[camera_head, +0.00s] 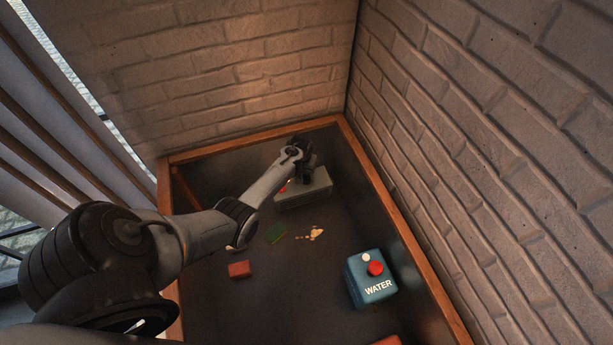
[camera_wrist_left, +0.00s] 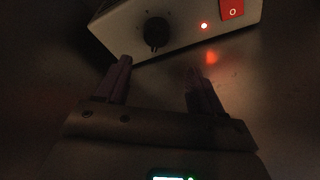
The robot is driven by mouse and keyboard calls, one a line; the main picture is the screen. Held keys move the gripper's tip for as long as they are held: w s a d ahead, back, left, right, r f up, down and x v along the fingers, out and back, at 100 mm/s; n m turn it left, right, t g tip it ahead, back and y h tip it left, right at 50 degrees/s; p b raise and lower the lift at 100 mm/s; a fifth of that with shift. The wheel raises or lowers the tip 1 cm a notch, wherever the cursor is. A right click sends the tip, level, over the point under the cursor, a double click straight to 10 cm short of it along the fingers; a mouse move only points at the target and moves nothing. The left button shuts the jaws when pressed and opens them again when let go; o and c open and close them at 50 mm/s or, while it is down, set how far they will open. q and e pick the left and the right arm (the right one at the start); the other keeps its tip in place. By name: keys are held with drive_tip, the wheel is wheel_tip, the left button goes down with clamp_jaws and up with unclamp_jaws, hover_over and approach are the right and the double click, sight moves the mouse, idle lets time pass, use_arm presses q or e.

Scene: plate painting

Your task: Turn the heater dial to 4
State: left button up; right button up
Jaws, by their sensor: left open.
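The heater (camera_head: 308,192) is a grey box at the far end of the dark table. In the left wrist view its pale front panel (camera_wrist_left: 180,25) shows at the top, with a round black dial (camera_wrist_left: 157,32), a lit red light (camera_wrist_left: 204,26) and a red switch (camera_wrist_left: 232,8). The numbers by the dial are too dark to read. My left gripper (camera_wrist_left: 156,72) is open and empty, its fingers just short of the panel and apart from the dial, which lies ahead of the gap between them.
A blue WATER box (camera_head: 371,290) with a red button stands at the right. A red block (camera_head: 239,269), a green flat piece (camera_head: 276,233) and small pale scraps (camera_head: 315,234) lie mid-table. A wooden rim (camera_head: 402,232) and brick walls enclose the table.

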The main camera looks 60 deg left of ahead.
sight(307, 177)
use_arm(q)
drive_tip(key=d+r+n+g+y, duration=0.15)
drive_tip(key=d+n, duration=0.25)
drive_tip(key=n, duration=0.4)
drive_tip(key=b+x, duration=0.1)
drive_tip(key=x, duration=0.2)
drive_tip(key=b+x, duration=0.4)
drive_tip(key=x, duration=0.1)
drive_tip(key=shift+w+a+f, duration=0.2)
drive_tip(key=shift+w+f, duration=0.05)
drive_tip(key=shift+w, duration=0.1)
drive_tip(key=shift+b+x, duration=0.6)
drive_tip(key=shift+x, duration=0.35)
use_arm(e)
wheel_tip(307, 177, down, 6)
drive_tip(key=shift+a, duration=0.35)
use_arm(q)
drive_tip(key=shift+r+y, duration=0.1)
drive_tip(key=shift+y, duration=0.15)
use_arm(e)
drive_tip(key=shift+f, duration=0.1)
use_arm(q)
drive_tip(key=c, duration=1)
use_arm(e)
drive_tip(key=shift+d, duration=0.1)
